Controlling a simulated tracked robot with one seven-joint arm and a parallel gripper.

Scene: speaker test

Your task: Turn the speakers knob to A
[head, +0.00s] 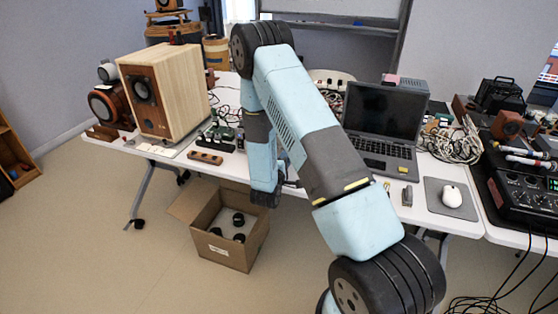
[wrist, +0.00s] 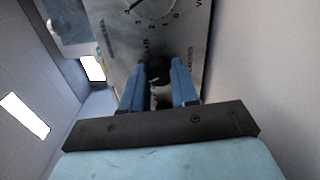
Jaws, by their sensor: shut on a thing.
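In the wrist view, a small dark round knob (wrist: 157,76) sits on a grey metal panel (wrist: 190,40). My gripper (wrist: 159,68) has its two blue fingers on either side of this knob and is shut on it. Small lettering runs beside the knob, turned sideways and partly hidden by the fingers. I cannot read it surely, nor tell where the knob points. A larger dial (wrist: 150,8) with numbers around it shows higher on the panel, cut off by the top edge. In the head view, my arm hides the gripper's fingertips and the knob.
In the head view, a white table holds a wooden speaker (head: 172,92), an open laptop (head: 383,122), a mouse (head: 452,196) and a cable heap (head: 452,140). A mixer (head: 525,190) stands at right. A cardboard box (head: 222,246) with dark items is on the floor.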

